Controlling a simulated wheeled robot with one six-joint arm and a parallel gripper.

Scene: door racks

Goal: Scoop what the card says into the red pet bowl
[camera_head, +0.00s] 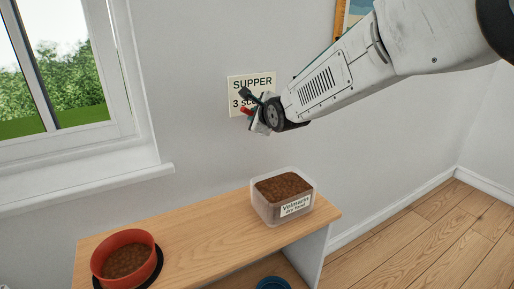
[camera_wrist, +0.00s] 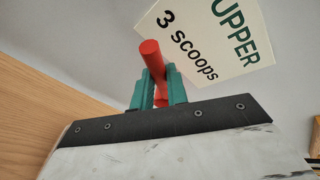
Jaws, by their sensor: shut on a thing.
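The card (camera_head: 243,84) on the wall reads "SUPPER" and, in the wrist view (camera_wrist: 207,40), "3 scoops". My gripper (camera_head: 257,114) is raised in front of the card and covers part of it. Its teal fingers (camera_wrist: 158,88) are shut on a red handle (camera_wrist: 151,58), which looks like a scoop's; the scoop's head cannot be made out. The red pet bowl (camera_head: 114,239) stands at the left end of the bench with brown kibble in it. A clear food bin (camera_head: 270,216), labelled dry food and full of kibble, stands at the right end, below my gripper.
The wooden bench top (camera_head: 205,238) is clear between bowl and bin. The bowl sits on a dark mat (camera_head: 156,276). A blue round object (camera_head: 272,283) is lower down under the bench top. A window (camera_head: 60,70) is at left; open floor (camera_head: 430,245) lies at right.

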